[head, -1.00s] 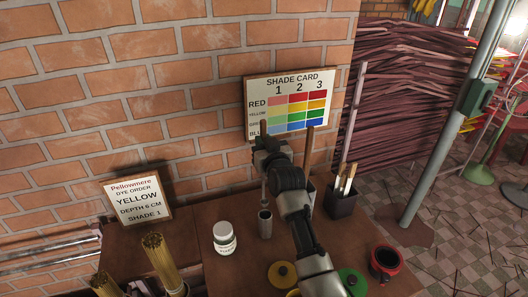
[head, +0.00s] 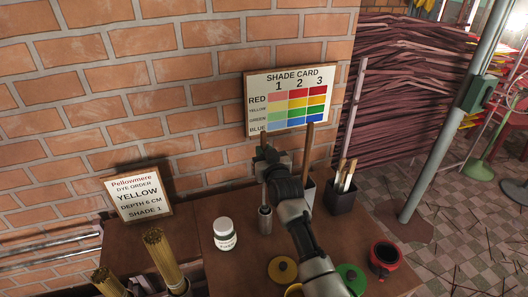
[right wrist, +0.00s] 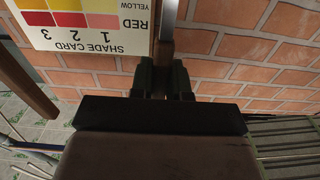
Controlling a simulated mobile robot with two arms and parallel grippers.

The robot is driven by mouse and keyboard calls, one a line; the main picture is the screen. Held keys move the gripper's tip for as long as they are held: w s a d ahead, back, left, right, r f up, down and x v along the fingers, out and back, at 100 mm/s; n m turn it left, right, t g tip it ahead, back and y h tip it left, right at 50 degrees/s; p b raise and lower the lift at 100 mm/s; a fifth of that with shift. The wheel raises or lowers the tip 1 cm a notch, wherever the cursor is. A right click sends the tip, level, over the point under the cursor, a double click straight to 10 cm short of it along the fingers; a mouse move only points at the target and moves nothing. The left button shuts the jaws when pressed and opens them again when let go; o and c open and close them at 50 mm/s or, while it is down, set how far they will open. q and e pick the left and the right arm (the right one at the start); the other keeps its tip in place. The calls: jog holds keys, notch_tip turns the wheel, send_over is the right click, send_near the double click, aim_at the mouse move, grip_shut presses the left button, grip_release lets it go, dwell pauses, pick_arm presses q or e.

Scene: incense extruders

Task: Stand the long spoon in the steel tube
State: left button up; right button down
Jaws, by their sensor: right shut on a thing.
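My right gripper (head: 266,158) is shut on the long spoon (head: 264,193) and holds it upright above the table. The steel tube stands upright on the brown table. In the right wrist view a grey shaft (right wrist: 167,22) rises past the fingers of the right gripper (right wrist: 164,77). My left gripper is not in view.
A dark pot with brushes (head: 341,200) and a red-rimmed pot (head: 385,257) are to the right. A bundle of yellow sticks (head: 162,255) stands front left. The shade card (head: 287,76) is at the wall behind.

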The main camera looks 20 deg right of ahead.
jog(key=c, duration=1.1)
grip_release()
jog(key=shift+r+p, duration=0.35)
jog(key=shift+r, duration=0.3)
jog(key=s+b, duration=0.2)
jog(key=s, duration=1)
jog(key=shift+d, duration=0.15)
